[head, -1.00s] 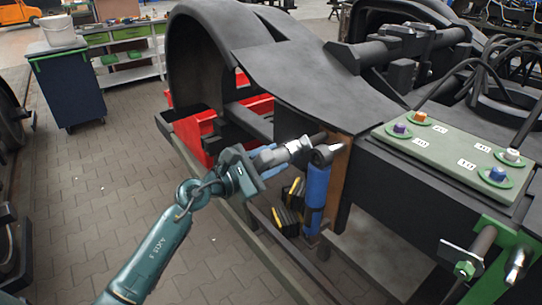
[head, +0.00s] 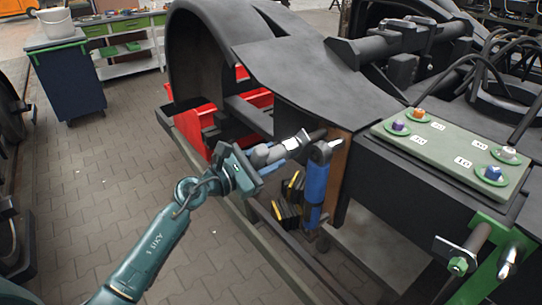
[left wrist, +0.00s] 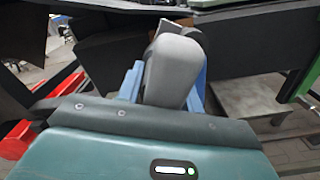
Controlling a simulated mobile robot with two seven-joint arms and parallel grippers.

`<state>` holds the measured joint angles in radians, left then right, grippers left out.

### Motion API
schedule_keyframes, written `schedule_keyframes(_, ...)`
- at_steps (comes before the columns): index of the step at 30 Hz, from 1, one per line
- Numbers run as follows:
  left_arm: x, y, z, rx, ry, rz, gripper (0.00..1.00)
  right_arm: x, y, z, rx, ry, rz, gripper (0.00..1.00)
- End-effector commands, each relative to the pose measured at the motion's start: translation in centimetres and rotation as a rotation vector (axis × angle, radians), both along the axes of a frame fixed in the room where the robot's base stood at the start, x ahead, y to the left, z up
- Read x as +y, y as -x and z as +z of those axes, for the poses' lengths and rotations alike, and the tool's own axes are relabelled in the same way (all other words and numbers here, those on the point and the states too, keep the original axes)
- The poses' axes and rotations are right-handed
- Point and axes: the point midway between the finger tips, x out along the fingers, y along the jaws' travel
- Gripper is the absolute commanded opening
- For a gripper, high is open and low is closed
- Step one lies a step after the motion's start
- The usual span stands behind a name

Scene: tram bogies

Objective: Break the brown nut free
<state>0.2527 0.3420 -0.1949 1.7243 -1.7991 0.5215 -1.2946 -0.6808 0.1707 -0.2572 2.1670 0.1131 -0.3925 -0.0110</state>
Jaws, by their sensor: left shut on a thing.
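A green panel (head: 455,154) on the dark bogie frame carries several coloured nuts. The one nearest to brown is the orange-brown nut (head: 416,115) at its far left corner; nothing touches it. My left gripper (head: 275,155) is shut on a grey tool body (head: 291,143) with a dark end, left of the panel. The grey body (left wrist: 172,70) shows between the blue fingers in the left wrist view. A blue upright tool handle (head: 315,186) with a grey head is close by; I cannot tell whether it joins the grey body. My right gripper is not in view.
Beside the orange-brown nut are a purple nut (head: 398,127), a white nut (head: 508,153) and a blue nut (head: 493,173). Dark cables arch over the panel's far side. Red bins (head: 196,126) are behind my gripper. Paved floor is open at left.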

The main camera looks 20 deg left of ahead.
Motion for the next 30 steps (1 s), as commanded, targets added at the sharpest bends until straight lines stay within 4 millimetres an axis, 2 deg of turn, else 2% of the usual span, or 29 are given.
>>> schedule_keyframes(18,3.0,3.8,0.1,-0.003,0.000,0.002,0.00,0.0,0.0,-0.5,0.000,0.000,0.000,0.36)
schedule_keyframes(30,3.2,4.1,0.2,-0.003,0.000,0.001,0.00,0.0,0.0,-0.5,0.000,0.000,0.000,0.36)
